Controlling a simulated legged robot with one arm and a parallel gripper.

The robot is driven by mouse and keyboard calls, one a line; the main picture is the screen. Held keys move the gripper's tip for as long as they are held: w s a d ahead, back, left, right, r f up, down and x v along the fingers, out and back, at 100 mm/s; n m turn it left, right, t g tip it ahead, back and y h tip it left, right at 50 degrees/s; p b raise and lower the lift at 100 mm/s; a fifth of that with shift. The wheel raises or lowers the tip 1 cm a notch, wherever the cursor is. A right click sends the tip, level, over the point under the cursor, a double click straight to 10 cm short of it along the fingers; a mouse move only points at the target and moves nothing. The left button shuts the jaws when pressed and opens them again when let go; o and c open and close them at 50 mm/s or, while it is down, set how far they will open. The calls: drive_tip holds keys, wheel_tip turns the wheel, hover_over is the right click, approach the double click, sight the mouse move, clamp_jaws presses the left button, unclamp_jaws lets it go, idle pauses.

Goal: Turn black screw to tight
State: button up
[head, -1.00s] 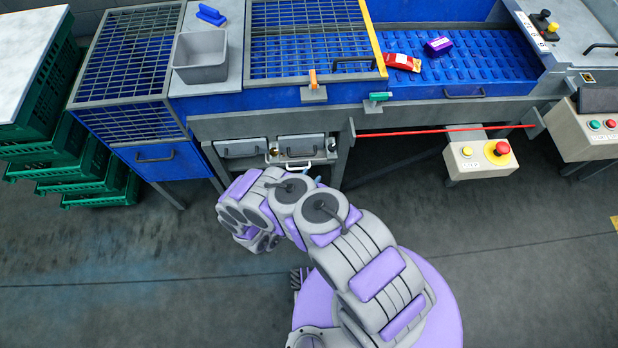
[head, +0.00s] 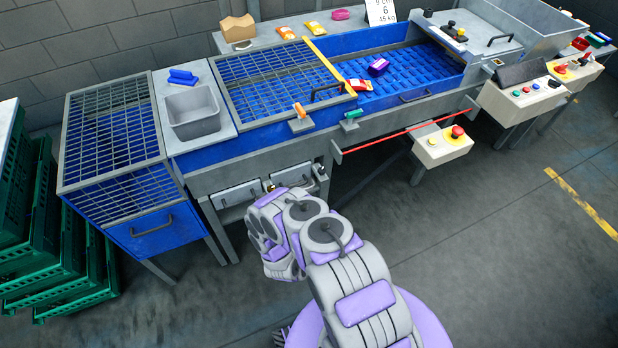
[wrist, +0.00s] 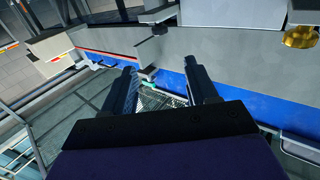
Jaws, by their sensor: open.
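A small dark knob, which looks like the black screw (wrist: 160,28), sticks out from a grey metal panel (wrist: 225,45) in the wrist view. I cannot tell how tight it is. My gripper (wrist: 160,68) is open and empty, with its two dark fingers apart, pointing toward the panel. The knob appears beyond the fingertips, apart from them. In the head view my arm is folded in front of the blue and grey machine (head: 240,155), and the fingers are hidden there. I cannot pick out the screw for certain in that view.
A brass knob (wrist: 300,37) is at the right of the wrist view. In the head view a control box (head: 438,148) with a red button hangs on the machine's front, below a red bar (head: 405,132). Green crates (head: 60,270) stand at the left. Floor at the right is clear.

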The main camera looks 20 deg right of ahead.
drive_tip(key=w+d, duration=0.3)
drive_tip(key=d, duration=0.2)
approach(318, 172)
drive_tip(key=x, duration=0.4)
drive_tip(key=w+d, duration=0.1)
drive_tip(key=d, duration=0.1)
drive_tip(key=w+d, duration=0.2)
drive_tip(key=w+d+b, duration=0.1)
drive_tip(key=d, duration=0.1)
drive_tip(key=shift+w+d, duration=0.15)
drive_tip(key=shift+w, duration=0.25)
drive_tip(key=shift+w+a+r, duration=0.1)
drive_tip(key=shift+a+r, duration=0.05)
drive_tip(key=shift+a, duration=0.5)
drive_tip(key=shift+a+r, duration=0.15)
drive_tip(key=shift+a, duration=0.5)
drive_tip(key=shift+d+f, duration=0.2)
drive_tip(key=shift+d, duration=0.85)
drive_tip(key=c, duration=0.4)
drive_tip(key=shift+d, duration=0.1)
drive_tip(key=shift+c, duration=0.8)
drive_tip(key=shift+a, duration=0.5)
drive_tip(key=c, duration=0.5)
